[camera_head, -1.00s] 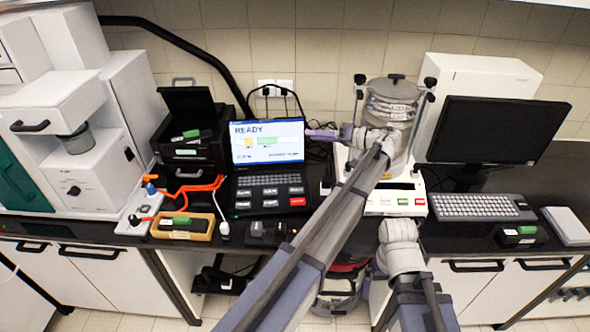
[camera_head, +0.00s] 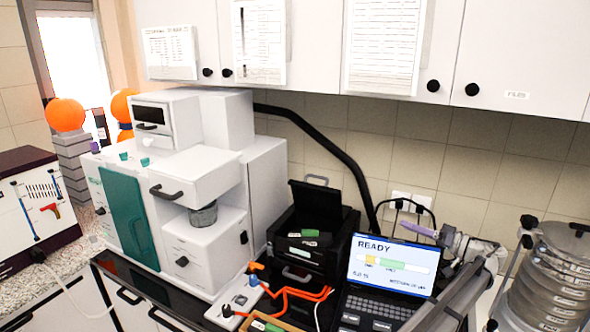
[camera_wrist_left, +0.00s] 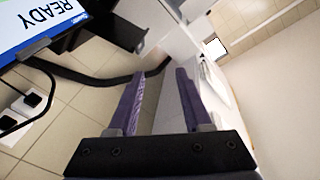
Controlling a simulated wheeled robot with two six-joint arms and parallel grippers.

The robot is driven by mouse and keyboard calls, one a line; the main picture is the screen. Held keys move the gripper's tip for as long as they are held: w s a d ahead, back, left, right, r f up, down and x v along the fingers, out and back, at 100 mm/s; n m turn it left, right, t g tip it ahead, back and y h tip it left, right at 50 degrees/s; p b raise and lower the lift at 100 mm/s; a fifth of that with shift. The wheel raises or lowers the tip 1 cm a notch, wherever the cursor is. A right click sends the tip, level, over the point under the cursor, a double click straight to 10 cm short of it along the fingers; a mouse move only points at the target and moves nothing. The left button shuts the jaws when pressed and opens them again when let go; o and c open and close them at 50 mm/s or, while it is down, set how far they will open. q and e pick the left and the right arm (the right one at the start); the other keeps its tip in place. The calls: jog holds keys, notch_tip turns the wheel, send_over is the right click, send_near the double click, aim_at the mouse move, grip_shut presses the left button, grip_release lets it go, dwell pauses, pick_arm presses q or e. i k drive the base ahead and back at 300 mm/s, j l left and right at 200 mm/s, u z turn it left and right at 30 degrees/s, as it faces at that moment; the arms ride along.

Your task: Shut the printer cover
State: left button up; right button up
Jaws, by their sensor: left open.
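The black printer (camera_head: 300,255) stands on the bench, left of the laptop. Its cover (camera_head: 325,207) is raised and leans back, and a green-labelled item (camera_head: 304,233) shows in the opening. My left gripper (camera_head: 424,232), with purple fingers, is right of the printer, by the top edge of the laptop screen, apart from the cover. In the left wrist view the left gripper (camera_wrist_left: 158,78) is open, with nothing between its fingers. A black part, probably of the printer, shows beyond it at the upper left. My right gripper is out of view.
A white machine (camera_head: 205,245) stands close on the printer's left. A black hose (camera_head: 345,150) curves behind it. Orange cables (camera_head: 300,292) lie in front. A sieve stack (camera_head: 550,280) is at right.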

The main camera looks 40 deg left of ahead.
aim_at(326, 202)
jog(key=i+j+u, duration=0.45)
jog(key=i+j, duration=0.2)
jog(key=i, duration=0.1)
